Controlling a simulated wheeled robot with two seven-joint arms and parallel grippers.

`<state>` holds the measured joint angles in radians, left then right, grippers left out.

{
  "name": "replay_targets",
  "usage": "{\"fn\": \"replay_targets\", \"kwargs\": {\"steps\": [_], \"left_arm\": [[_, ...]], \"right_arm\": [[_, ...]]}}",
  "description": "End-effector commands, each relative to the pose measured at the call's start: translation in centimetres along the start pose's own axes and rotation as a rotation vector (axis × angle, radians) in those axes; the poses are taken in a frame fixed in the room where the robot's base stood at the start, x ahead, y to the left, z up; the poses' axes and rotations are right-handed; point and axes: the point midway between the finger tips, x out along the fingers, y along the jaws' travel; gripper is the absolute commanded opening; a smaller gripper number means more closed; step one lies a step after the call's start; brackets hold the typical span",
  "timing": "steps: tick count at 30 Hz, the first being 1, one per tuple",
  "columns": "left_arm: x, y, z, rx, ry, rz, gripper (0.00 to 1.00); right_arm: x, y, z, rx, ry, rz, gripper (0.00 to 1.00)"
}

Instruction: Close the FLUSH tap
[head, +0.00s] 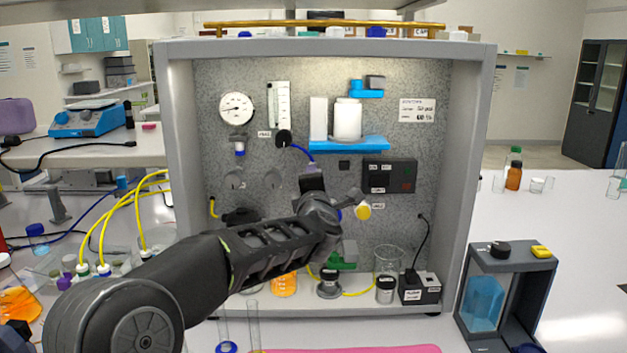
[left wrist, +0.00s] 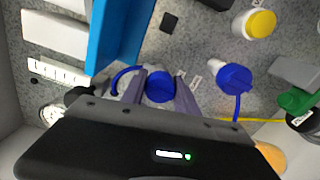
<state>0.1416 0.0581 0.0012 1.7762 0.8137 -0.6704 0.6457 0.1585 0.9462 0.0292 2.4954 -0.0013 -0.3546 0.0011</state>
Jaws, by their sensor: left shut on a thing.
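My left gripper (head: 312,183) is at the speckled back panel, below the blue shelf. In the left wrist view its two grey fingers (left wrist: 160,92) are shut on a round blue knob (left wrist: 159,86), with a blue tube curving beside it. In the head view this knob is hidden behind the gripper. A second blue knob (left wrist: 235,78) and a yellow knob (left wrist: 260,23) are apart from the fingers; the yellow one also shows in the head view (head: 363,211). The small labels are unreadable, so I cannot tell which knob is FLUSH. My right gripper is not in view.
The blue shelf (head: 345,143) carries a white canister (head: 347,120) just above the gripper. A gauge (head: 237,108) and flowmeter (head: 279,106) are at the upper left, a dark switch box (head: 390,175) at the right. A glass beaker (head: 388,262) and an orange-filled vessel (head: 285,284) stand below.

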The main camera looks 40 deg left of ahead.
Motion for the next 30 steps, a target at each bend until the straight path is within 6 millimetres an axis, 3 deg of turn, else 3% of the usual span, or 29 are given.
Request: {"fn": "replay_targets", "kwargs": {"steps": [14,15,22,30], "left_arm": [[-0.02,-0.14,0.08,0.019,-0.002,-0.002,0.00],[-0.02,-0.14,0.08,0.019,-0.002,-0.002,0.39],[-0.01,-0.08,0.04,0.017,-0.001,-0.001,0.58],[-0.10,-0.04,0.02,0.016,-0.001,0.000,0.58]], "right_arm": [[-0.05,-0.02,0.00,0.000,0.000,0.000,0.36],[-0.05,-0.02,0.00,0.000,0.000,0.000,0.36],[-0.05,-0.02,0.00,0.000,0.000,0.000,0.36],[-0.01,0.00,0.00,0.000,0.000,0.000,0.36]]}}
